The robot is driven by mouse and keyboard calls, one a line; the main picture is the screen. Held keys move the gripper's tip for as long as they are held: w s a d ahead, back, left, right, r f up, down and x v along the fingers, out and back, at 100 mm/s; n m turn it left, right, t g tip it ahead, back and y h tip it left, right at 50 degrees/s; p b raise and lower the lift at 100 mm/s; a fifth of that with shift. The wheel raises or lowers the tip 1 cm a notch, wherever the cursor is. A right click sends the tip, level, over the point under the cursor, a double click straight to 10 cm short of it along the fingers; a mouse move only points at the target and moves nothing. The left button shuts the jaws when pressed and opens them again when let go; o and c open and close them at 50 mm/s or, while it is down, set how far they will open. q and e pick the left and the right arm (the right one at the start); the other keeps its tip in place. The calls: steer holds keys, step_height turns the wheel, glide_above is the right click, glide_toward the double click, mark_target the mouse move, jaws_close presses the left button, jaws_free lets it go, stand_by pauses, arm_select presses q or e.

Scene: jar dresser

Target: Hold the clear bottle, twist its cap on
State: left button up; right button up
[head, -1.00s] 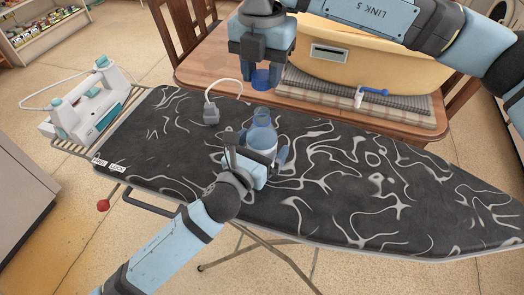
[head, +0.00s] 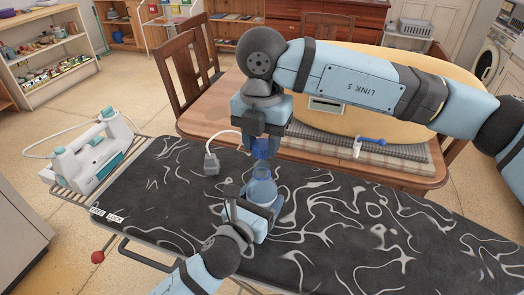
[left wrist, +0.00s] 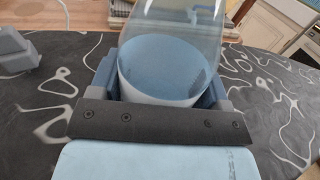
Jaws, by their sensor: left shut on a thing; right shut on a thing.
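The clear bottle (head: 263,188) stands upright on the dark patterned ironing board. My left gripper (head: 262,203) is shut around its lower body; the bottle also fills the middle of the left wrist view (left wrist: 176,65) between the two fingers. The blue cap (head: 262,149) is in my right gripper (head: 262,143), which points straight down and is shut on it. The cap is directly above the bottle's neck and very close to it. I cannot tell whether the cap touches the mouth. The right gripper's fingers partly cover the cap.
An iron (head: 95,150) rests on the rack at the board's left end. A grey plug (head: 211,161) with a white cord lies left of the bottle. The board's right part is clear.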

mark_target(263, 165)
steer(key=shift+f, duration=0.95)
steer(key=shift+f, duration=0.9)
steer(key=shift+f, duration=0.55)
arm_select(q)
steer(key=c, duration=0.4)
steer(key=shift+c, duration=0.2)
arm_select(e)
steer(key=m, duration=1.3)
steer(key=shift+d, duration=0.1)
steer(key=o, duration=0.9)
